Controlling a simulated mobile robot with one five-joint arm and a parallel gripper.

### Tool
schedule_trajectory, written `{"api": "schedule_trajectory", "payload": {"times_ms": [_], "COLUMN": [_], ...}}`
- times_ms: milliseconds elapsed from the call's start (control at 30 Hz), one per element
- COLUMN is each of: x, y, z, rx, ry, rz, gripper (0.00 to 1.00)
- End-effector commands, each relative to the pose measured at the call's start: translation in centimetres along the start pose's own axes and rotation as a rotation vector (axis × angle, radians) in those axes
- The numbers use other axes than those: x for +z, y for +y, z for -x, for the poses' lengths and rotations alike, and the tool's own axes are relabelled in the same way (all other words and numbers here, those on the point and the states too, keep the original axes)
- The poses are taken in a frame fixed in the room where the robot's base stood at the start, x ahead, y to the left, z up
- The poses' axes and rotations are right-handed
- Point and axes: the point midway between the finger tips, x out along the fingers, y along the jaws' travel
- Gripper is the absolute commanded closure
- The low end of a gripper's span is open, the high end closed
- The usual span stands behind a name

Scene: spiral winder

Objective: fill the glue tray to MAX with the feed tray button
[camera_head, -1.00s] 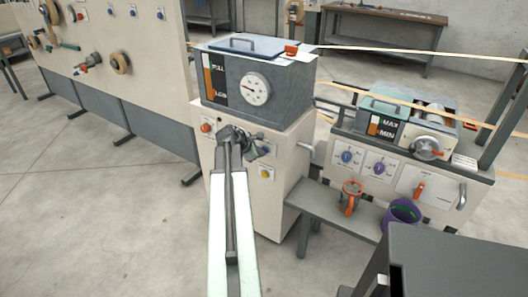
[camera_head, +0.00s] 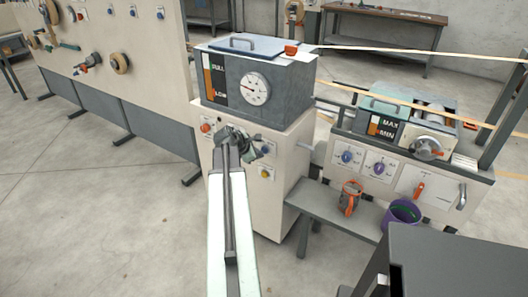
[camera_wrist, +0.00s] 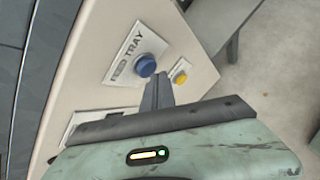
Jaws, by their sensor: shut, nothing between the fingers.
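The FEED TRAY button is a round blue button (camera_wrist: 146,65) on a pale panel, with its label beside it in the wrist view. My gripper (camera_wrist: 159,88) is shut and empty. Its fingertips appear just below and right of the blue button in the picture; I cannot tell whether they touch it. In the head view my gripper (camera_head: 246,146) is at the front of the cabinet under the glue tank (camera_head: 285,95). The glue tray (camera_head: 400,108) is on the right-hand machine, with a MAX/MIN gauge (camera_head: 381,130). Its exact level is too small to read.
A yellow button (camera_wrist: 180,77) is right of the blue one, close to my fingers. A red button (camera_head: 206,127) is at the cabinet's upper left. Floor left of the cabinet is clear.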

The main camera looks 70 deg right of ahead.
Motion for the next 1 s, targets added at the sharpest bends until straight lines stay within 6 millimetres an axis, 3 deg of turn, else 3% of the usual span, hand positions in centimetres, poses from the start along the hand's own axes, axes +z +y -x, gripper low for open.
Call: {"api": "schedule_trajectory", "payload": {"times_ms": [467, 1000], "x": [-0.4, -2.9], "y": [-0.5, -2.9], "z": [0.6, 3.9], "rx": [0.0, 0.0], "ry": [0.0, 0.001], "rz": [0.0, 0.0], "gripper": [1.0, 1.0]}}
